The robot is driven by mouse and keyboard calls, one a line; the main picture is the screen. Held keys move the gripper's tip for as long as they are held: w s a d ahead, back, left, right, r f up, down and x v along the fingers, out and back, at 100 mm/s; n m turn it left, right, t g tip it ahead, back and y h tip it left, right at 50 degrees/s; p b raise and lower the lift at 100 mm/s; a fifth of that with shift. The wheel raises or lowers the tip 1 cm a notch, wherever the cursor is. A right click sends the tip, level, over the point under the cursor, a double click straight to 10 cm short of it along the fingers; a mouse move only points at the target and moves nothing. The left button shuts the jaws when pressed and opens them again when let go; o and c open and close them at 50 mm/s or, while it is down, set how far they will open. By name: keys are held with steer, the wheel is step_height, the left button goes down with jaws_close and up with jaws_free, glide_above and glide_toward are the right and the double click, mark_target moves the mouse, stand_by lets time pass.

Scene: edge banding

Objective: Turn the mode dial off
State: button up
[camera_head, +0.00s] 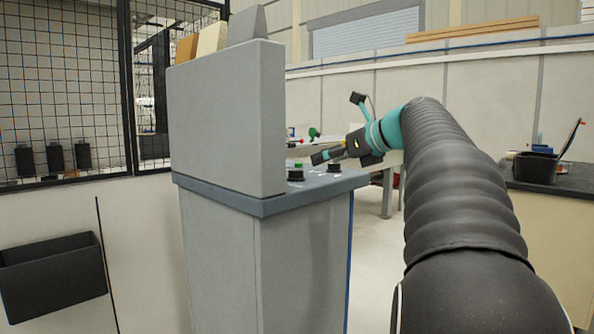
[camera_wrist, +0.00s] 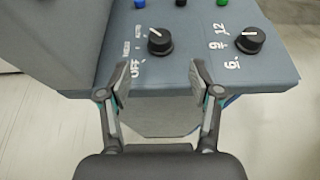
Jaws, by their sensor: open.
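The mode dial (camera_wrist: 160,41) is a round black knob on the grey console top in the wrist view. White lettering curves along its left side, with OFF at the lower left; the other words are too blurred to read surely. Its white mark appears to point to the upper left, away from OFF. My gripper (camera_wrist: 158,80) is open and empty. Its fingers are spread left and right, just on the near side of the dial and apart from it. In the head view my gripper (camera_head: 328,155) hangs over the console top, where black knobs show small.
A second black dial (camera_wrist: 250,40), marked 6, 9 and 12, sits to the right. Blue (camera_wrist: 139,3), black and green (camera_wrist: 222,3) buttons lie beyond the dials. A tall grey upright (camera_head: 228,118) stands on the console's left. A black box (camera_head: 535,167) is on the right counter.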

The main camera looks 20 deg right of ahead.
mark_target(298, 170)
steer(key=x, duration=1)
steer(key=shift+w+a+f, duration=0.1)
steer(key=shift+w+f, duration=0.1)
steer(key=shift+w, duration=0.05)
steer(key=c, duration=1.2)
